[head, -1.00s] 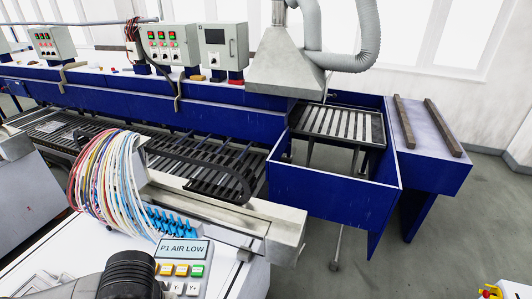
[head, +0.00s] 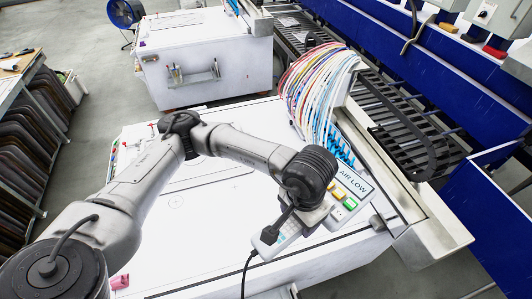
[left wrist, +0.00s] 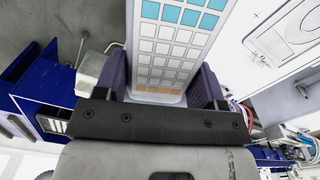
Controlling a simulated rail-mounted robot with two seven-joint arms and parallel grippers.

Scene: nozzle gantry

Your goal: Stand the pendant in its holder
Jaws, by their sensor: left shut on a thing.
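The pendant (head: 272,236) is a slim white handset with a keypad, and a dark cable (head: 246,272) hangs from its lower end. In the head view my left gripper (head: 292,222) holds it above the front edge of the white table, beside the control panel. In the left wrist view the pendant (left wrist: 170,45) is clamped between the dark finger pads, with its blue, white and orange keys showing. Its upper end runs out of that picture. I cannot pick out the holder. My right gripper is not in view.
The white table (head: 190,238) is mostly clear, with a pink item (head: 120,281) near its front left. The AIR LOW panel (head: 353,185) and a bundle of coloured hoses (head: 312,85) stand close right of my left gripper. A rack (head: 22,150) is at far left.

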